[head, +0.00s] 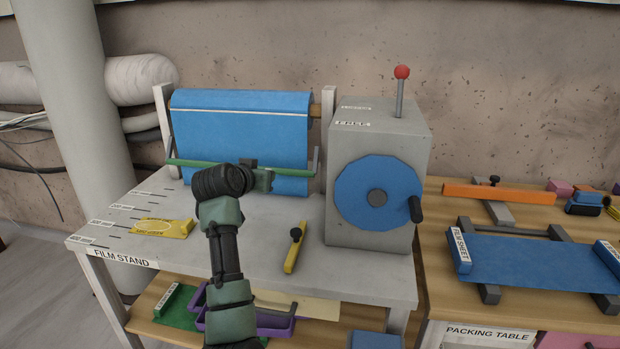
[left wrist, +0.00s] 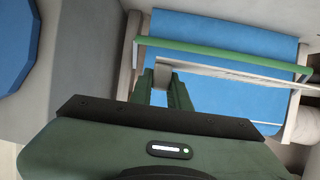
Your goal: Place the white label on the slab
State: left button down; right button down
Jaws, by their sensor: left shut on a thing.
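No loose white label and no stone slab can be made out; white printed labels are fixed on the furniture. My left gripper (head: 262,181) reaches in front of the blue film roll (head: 240,125) at the green bar (head: 200,164). The blue film (left wrist: 222,93) hangs behind the bar. My right gripper is not in view.
A grey machine (head: 378,230) with a blue crank wheel (head: 350,190) stands right of the roll. A yellow block (head: 165,228) and yellow-handled tool (head: 294,250) lie on the film stand (head: 130,215). The packing table (head: 440,300) at right holds a blue film sheet (head: 535,262).

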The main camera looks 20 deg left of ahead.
pick_arm(q)
jog(key=shift+d+r, duration=0.15)
jog(key=shift+r, duration=0.05)
jog(key=s+d+m+h, duration=0.1)
jog(key=s+d, duration=0.8)
jog(key=d, duration=0.2)
jog(key=s+d+r+m+h, duration=0.1)
jog(key=s+d, duration=0.8)
jog(key=d, duration=0.3)
jog(key=shift+s+d, duration=0.3)
jog(key=shift+s, duration=0.1)
